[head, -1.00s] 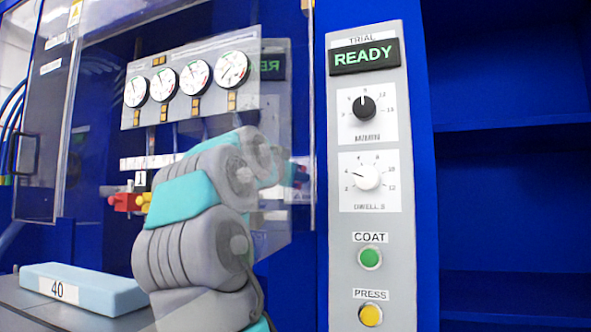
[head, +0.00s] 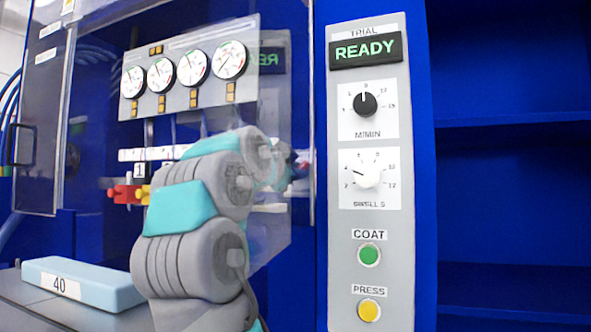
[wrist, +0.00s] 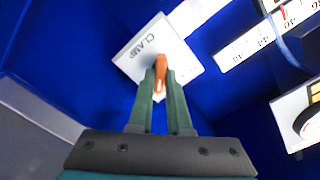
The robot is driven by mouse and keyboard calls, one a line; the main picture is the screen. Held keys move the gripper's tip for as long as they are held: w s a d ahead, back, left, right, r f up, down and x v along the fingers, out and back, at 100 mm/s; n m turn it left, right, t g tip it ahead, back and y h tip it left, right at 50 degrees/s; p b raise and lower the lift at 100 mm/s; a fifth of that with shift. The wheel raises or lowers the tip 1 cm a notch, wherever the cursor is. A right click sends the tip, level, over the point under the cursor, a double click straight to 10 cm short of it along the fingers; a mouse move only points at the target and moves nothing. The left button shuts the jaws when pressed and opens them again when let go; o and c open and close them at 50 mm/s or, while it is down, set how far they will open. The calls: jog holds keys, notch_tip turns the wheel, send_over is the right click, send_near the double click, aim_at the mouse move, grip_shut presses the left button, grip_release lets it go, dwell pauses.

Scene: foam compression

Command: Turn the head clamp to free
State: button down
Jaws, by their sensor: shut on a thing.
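The head clamp shows in the wrist view as a white plate (wrist: 133,62) marked CLAMP with an orange lever (wrist: 161,66) on it. The lever points roughly up and down in that view. My gripper (wrist: 161,84) has its two green fingers closed on the orange lever, near the plate. In the head view my arm reaches behind the clear panel, and my gripper and the clamp are hidden there.
In the head view a grey control panel (head: 372,230) with a READY display (head: 366,50) stands right of my arm. A clear panel (head: 285,185) stands beside the arm. Pressure gauges (head: 193,67) sit behind it. A blue foam block labelled 40 (head: 95,280) lies at lower left.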

jog(key=c, duration=0.9)
grip_release()
jog(key=shift+o, duration=0.2)
jog(key=shift+s, duration=0.1)
jog(key=b+v, duration=0.1)
jog(key=v, duration=0.6)
jog(key=shift+s, duration=0.3)
jog(key=shift+a, duration=0.1)
